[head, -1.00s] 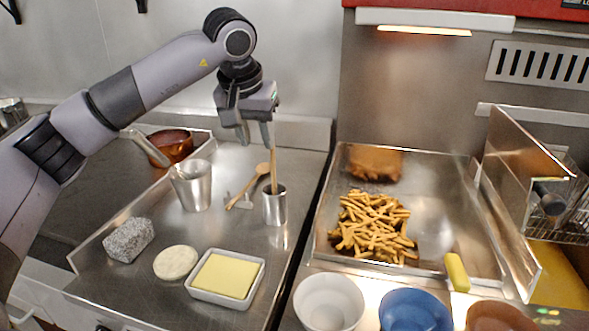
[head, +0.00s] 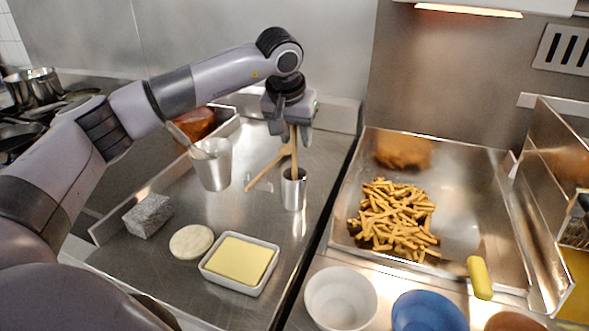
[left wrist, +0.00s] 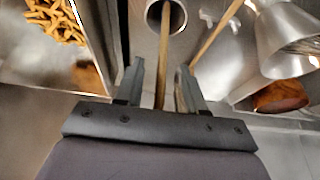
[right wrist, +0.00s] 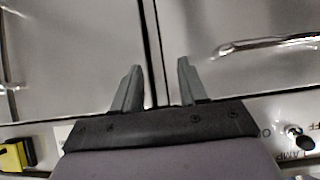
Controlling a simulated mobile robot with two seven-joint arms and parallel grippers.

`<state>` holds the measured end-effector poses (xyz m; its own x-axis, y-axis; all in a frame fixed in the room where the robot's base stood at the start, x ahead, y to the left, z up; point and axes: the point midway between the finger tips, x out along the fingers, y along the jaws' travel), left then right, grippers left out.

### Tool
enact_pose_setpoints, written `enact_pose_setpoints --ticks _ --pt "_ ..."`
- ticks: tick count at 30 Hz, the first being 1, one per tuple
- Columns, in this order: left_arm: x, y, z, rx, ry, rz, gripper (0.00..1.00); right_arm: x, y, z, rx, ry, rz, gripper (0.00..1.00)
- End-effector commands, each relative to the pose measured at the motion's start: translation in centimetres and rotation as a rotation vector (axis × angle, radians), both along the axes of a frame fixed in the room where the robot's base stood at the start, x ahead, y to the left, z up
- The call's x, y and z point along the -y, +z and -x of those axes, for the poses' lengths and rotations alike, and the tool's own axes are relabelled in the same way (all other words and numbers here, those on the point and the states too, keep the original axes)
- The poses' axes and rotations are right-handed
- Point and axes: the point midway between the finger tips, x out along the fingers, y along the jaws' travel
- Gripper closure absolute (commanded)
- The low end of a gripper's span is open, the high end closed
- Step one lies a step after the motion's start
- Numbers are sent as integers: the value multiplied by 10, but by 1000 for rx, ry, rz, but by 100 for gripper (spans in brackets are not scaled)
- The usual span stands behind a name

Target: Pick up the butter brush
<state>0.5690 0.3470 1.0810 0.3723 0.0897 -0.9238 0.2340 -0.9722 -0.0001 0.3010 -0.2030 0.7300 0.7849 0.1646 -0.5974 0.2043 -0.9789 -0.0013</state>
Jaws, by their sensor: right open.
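The butter brush appears to be the utensil whose wooden handle (head: 294,157) stands up from a small metal cup (head: 293,192); its lower end is hidden inside. My left gripper (head: 292,127) points down above the cup, around the top of the handle. In the left wrist view the handle (left wrist: 162,70) lies between the two parted fingers (left wrist: 160,82), with gaps on both sides. My right gripper (right wrist: 160,66) is open and empty, facing metal cabinet fronts in the right wrist view. It does not show in the head view.
A wooden spoon-like utensil (head: 266,172) slants beside the cup. A larger metal beaker (head: 213,166) and a copper pan (head: 196,122) stand to its left. A butter dish (head: 240,264), dough disc (head: 191,242) and grey block (head: 147,215) lie in front. Fries (head: 395,220) are at right.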

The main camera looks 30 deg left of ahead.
Motion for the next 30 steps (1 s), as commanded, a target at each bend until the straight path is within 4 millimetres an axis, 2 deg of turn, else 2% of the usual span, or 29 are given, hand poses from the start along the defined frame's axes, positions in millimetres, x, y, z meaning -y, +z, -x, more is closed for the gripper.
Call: enact_pose_setpoints --ticks 4,7,8,22,26,30 --pt "0 0 0 0 0 0 61 0 0 0 0 0 0 57" --pt "0 0 0 0 0 0 94 0 0 0 0 0 0 57" --pt "0 0 0 0 0 0 100 0 0 0 0 0 0 57" --pt "0 3 0 1 0 1 100 0 0 -1 2 0 0 57" --pt "1 11 -1 3 0 0 100 0 0 -1 2 0 0 57" --pt "1 30 0 3 0 1 100 0 -1 -1 3 0 -1 57"
